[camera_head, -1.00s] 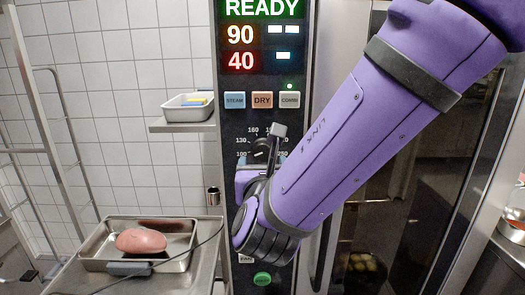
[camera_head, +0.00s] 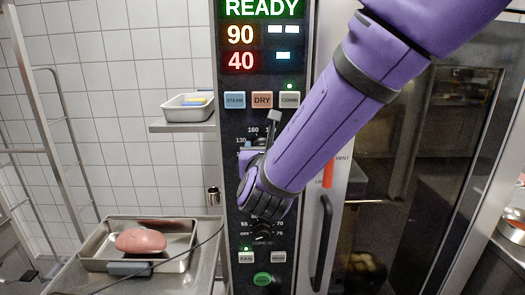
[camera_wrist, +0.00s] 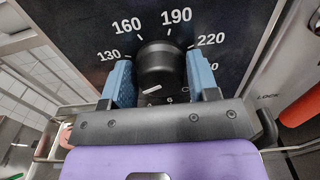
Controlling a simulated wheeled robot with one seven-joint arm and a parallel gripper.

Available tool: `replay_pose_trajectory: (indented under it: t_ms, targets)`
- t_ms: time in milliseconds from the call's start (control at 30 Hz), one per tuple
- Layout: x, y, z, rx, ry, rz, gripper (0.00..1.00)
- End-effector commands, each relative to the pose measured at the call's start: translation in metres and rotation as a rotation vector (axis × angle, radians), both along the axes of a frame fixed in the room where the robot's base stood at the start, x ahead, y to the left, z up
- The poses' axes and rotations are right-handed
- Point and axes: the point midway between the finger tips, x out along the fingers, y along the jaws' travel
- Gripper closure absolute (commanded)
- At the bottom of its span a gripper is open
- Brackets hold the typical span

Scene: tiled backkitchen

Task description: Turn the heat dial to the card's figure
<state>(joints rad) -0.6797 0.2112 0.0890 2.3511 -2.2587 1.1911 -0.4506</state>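The heat dial (camera_wrist: 161,66) is a round black knob on the oven's dark panel. In the wrist view its printed scale shows 130, 160, 190 and 220 around it. A white pointer mark on the knob slants toward lower left. My gripper (camera_wrist: 162,78) has its two blue fingers on either side of the knob, very close to it. I cannot tell whether both press on it. In the head view my gripper (camera_head: 262,158) covers most of the dial. I cannot make out a card with a figure.
The oven display (camera_head: 256,38) reads READY, 90 and 40. Mode buttons (camera_head: 262,100) sit above the dial, a lower dial (camera_head: 263,238) below. A door handle (camera_head: 323,240) is at right. A tray (camera_head: 186,262) with pink meat (camera_head: 140,240) is at left.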

Motion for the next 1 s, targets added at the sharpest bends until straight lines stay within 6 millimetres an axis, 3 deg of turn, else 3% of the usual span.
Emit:
replay_pose_trajectory:
  t_ms: [33, 100, 133, 567, 1000]
  targets:
    - [-0.0001, 0.0, 0.0, 0.0, 0.0, 0.0, 0.57]
    - [-0.0001, 0.0, 0.0001, 0.0, 0.0, 0.0, 0.72]
    - [0.0, -0.0001, 0.0002, 0.0, 0.0, 0.0, 0.74]
    - [0.0008, -0.0005, 0.0008, 0.033, -0.003, -0.002, 0.74]
    - [0.0015, -0.0026, 0.0014, 0.337, -0.016, -0.003, 0.74]
